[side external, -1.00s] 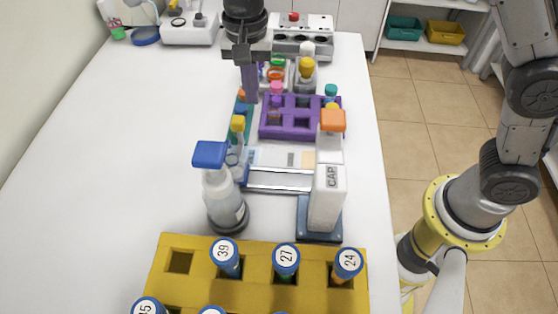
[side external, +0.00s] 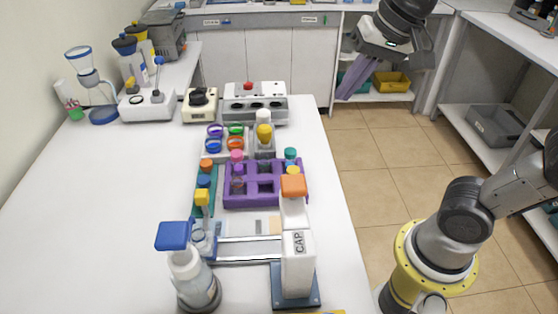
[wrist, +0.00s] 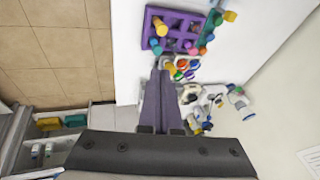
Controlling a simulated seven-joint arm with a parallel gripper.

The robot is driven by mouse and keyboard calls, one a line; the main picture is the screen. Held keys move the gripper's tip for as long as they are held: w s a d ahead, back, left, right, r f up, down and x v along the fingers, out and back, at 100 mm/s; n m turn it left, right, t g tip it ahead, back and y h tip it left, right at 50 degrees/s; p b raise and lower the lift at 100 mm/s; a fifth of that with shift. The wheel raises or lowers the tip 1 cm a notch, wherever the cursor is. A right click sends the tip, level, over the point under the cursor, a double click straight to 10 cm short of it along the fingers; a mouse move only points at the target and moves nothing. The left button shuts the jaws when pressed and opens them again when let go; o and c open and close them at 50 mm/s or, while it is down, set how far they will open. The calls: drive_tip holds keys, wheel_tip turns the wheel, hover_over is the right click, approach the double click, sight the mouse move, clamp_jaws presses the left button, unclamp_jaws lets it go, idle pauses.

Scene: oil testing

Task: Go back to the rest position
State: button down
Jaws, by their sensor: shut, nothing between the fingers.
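My gripper (side external: 347,92) is in the upper right of the side external view, raised beyond the right edge of the table (side external: 95,200), in front of the far shelf. Its purple fingers point down and to the left, shut and empty. In the wrist view my gripper (wrist: 158,75) shows its two long purple fingers together, with the purple rack (wrist: 170,15) and the table beyond their tips. It touches nothing that I can see.
A grey device (side external: 255,108) is at the back. Shelves (side external: 485,150) stand at right. The tiled floor (side external: 345,165) beside the table is clear.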

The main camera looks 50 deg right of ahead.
drive_tip(key=s+d+f+n, duration=0.2)
drive_tip(key=s+f+n, duration=0.5)
drive_tip(key=s+n, duration=0.1)
drive_tip(key=shift+s+d+f+t, duration=0.2)
drive_tip(key=shift+s+f+t, duration=0.2)
drive_tip(key=shift+s, duration=0.2)
drive_tip(key=shift+r, duration=0.1)
idle(0.6)
idle(0.6)
